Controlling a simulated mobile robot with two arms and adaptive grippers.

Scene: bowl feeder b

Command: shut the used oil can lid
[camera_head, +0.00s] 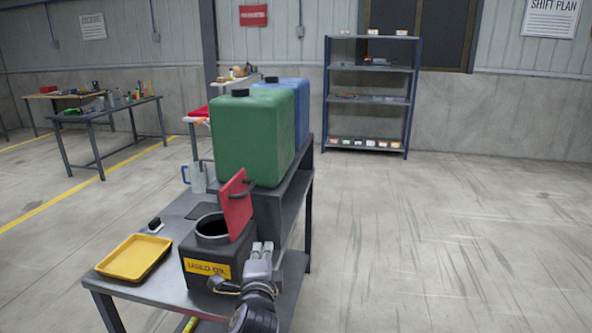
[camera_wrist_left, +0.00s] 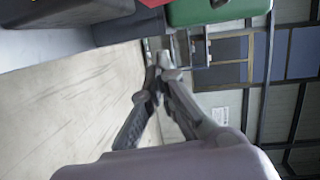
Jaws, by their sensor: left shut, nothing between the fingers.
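The used oil can (camera_head: 204,270) is a dark box with a yellow label and a round open mouth on top. It stands on the grey table. Its red lid (camera_head: 236,205) stands up, tilted, at the right of the mouth, with a dark handle on it. My left gripper (camera_head: 262,250) is shut and empty, just right of the can and below the lid. Part of the label is hidden behind it. The left wrist view shows its fingers (camera_wrist_left: 158,68) together, pointing past the table. My right gripper is not in view.
A yellow tray (camera_head: 133,257) lies left of the can on the table. A green canister (camera_head: 250,140) and a blue canister (camera_head: 290,95) stand on a raised shelf behind the lid. The floor (camera_head: 430,240) right of the table is clear.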

